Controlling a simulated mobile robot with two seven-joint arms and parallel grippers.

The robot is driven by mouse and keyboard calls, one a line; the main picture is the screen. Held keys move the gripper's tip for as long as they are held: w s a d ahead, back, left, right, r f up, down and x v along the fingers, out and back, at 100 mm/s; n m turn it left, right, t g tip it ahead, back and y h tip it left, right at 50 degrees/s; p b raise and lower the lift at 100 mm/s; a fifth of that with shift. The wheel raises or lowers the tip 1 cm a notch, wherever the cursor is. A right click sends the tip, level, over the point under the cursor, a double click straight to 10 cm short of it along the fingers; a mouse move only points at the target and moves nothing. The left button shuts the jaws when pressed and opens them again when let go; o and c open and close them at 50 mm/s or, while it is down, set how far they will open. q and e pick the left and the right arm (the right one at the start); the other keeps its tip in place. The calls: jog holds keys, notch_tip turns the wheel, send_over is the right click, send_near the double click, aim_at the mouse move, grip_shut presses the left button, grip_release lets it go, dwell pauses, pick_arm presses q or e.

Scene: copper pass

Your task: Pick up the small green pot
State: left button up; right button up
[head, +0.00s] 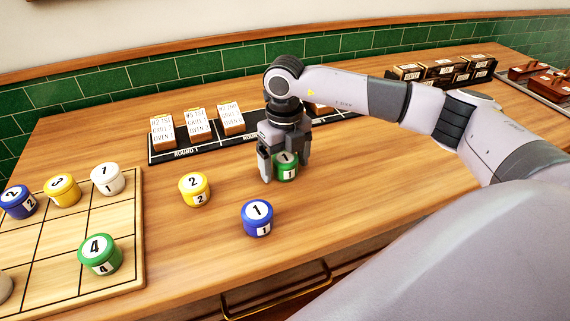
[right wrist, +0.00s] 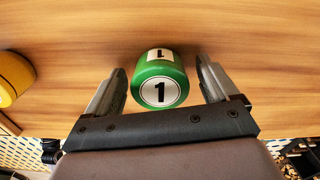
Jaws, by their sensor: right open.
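The small green pot (head: 287,172), marked 1, stands on the wooden counter in the head view, partly hidden by my right gripper (head: 281,172). In the right wrist view the green pot (right wrist: 158,80) sits between the two fingers of my right gripper (right wrist: 160,82), with a gap on each side. My right gripper is open. A larger green pot (head: 100,254), marked 4, stands on the grid board at the left. My left gripper is not in view.
A blue pot (head: 258,219) marked 1 and a yellow pot (head: 194,189) marked 2 stand nearby on the counter. The grid board (head: 137,225) holds several pots. A black card rack (head: 170,157) lies behind the gripper. The counter right of the blue pot is clear.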

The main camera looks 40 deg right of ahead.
jog(key=c, duration=1.2)
jog(key=shift+r, duration=0.2)
